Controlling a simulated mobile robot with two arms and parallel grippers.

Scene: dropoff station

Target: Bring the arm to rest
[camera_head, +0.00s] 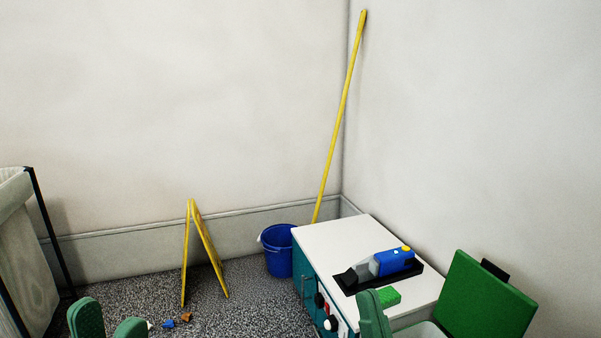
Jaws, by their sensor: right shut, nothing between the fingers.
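My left gripper (108,314) is at the bottom left, low in front of the floor. Its two green fingers stand apart with nothing visible between them. My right gripper (373,312) is at the bottom, in front of the white-topped cabinet (335,236). Its green fingers are seen nearly edge-on, shut and empty. A bright green block (388,296) shows just beside the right fingers; I cannot tell whether they touch it. The rest of both arms is outside the view.
A blue and grey device (393,262) lies on a black tray (350,290) on the cabinet. A green lidded bin (488,300) stands at right. A yellow floor sign (206,245), blue bucket (277,258) and yellow pole (340,115) stand behind. Small litter (168,324) lies near my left gripper.

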